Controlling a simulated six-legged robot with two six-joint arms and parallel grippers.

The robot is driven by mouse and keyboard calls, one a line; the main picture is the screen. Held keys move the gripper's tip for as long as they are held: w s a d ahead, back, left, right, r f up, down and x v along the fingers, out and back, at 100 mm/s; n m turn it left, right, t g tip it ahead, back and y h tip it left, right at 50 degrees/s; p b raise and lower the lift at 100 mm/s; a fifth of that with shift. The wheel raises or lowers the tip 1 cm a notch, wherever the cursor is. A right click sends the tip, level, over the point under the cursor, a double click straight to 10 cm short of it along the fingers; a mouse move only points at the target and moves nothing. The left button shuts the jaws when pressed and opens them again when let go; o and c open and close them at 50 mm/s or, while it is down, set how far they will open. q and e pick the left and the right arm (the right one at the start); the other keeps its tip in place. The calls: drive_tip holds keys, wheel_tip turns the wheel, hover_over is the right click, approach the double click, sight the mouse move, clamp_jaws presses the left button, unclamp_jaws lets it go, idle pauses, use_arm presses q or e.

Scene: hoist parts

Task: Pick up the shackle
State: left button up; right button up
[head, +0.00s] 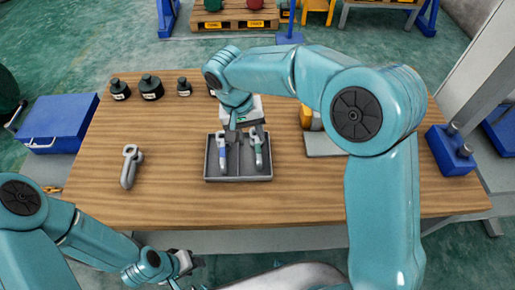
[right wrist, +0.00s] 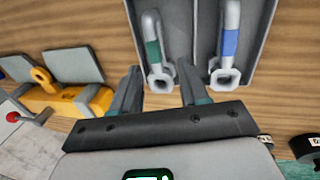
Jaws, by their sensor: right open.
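A grey tray (head: 207,172) on the wooden table holds two grey metal shackles side by side, split by a divider. One has a green band (head: 258,158) and lies on the right; the other has a blue band (head: 222,158) and lies on the left. In the right wrist view the green-banded shackle (right wrist: 153,30) is left of the blue-banded one (right wrist: 231,20). My right gripper (right wrist: 160,72) is open, its fingers on either side of the green-banded shackle's near end in the picture; height above it is unclear. My left gripper (head: 190,262) is low at the table's front edge, its jaws unclear.
A larger grey shackle-like part (head: 130,167) lies on the left of the table. Several black weights (head: 150,88) stand at the back left. A yellow device (right wrist: 70,98) on a grey plate (head: 325,145) sits right of the tray. A blue block (head: 450,150) is at the right edge.

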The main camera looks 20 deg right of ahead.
sight(257, 144)
drive_tip(key=f, duration=0.1)
drive_tip(key=d+f, duration=0.1)
drive_tip(key=f, duration=0.2)
drive_tip(key=shift+d+p, duration=0.25)
drive_tip(key=shift+p, duration=0.05)
drive_tip(key=shift+d+f, duration=0.1)
drive_tip(key=shift+f, duration=0.35)
clamp_jaws()
